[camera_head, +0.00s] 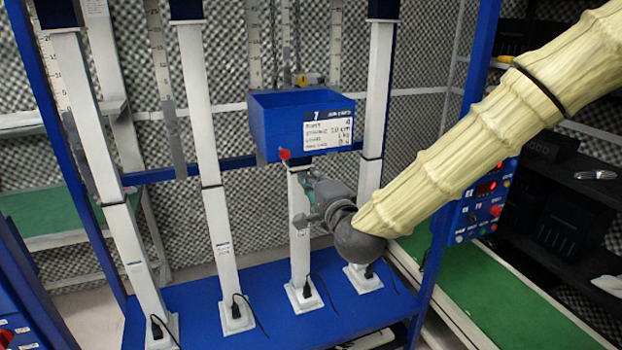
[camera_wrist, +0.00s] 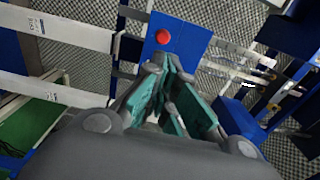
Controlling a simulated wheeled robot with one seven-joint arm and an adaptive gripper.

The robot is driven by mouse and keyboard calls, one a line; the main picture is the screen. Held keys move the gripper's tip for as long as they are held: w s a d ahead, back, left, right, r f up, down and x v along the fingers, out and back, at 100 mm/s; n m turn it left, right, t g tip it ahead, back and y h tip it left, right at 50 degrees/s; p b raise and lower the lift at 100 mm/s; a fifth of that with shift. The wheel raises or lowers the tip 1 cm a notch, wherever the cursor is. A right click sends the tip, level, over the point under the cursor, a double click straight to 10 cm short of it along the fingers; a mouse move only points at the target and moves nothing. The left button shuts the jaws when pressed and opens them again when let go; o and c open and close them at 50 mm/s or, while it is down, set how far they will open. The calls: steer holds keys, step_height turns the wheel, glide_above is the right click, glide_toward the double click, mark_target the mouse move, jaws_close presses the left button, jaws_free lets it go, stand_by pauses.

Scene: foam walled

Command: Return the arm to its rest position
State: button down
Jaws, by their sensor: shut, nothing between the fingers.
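My arm (camera_head: 480,135), in a pale ribbed cover, reaches in from the upper right of the head view. My gripper (camera_head: 308,190) is grey with teal finger pads. It is shut with nothing between the fingers, just below the blue box (camera_head: 262,125) and in front of a white post. In the wrist view my gripper (camera_wrist: 172,75) points toward a blue face with a red button (camera_wrist: 163,36). I cannot tell whether the fingertips touch anything.
Several white posts, including one at the left (camera_head: 205,120), stand on a blue base (camera_head: 260,310) with cables at their feet. A control panel (camera_head: 485,205) is on the right upright of the blue frame. A green-topped bench (camera_head: 490,290) lies at right, beside dark shelves.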

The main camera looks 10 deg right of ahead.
steer(key=s+d+f+n+g, duration=0.1)
steer(key=s+f+n+g, duration=0.3)
steer(key=f, duration=0.9)
steer(key=s+d+f+n+g+h, duration=0.15)
steer(key=s+f, duration=0.45)
steer(key=f, duration=0.6)
steer(key=s+d+f+n+g, duration=0.2)
steer(key=s+f+g, duration=0.2)
steer(key=f, duration=0.9)
steer(key=s+d+f+n+g, duration=0.2)
steer(key=s+f, duration=0.4)
steer(key=s, duration=0.4)
steer(key=s+d+f+n+g+h, duration=0.1)
steer(key=s+d+f+n+g, duration=0.2)
steer(key=s+f, duration=0.3)
steer(key=s+d+f+n+g+h, duration=0.1)
steer(key=s+f, duration=0.5)
steer(key=s, duration=0.7)
steer(key=d+n+g, duration=0.1)
steer(key=d+g, duration=0.1)
steer(key=shift+s+d+f, duration=0.15)
steer(key=shift+s+d, duration=0.15)
steer(key=shift+s, duration=0.05)
steer(key=shift+n+h, duration=0.25)
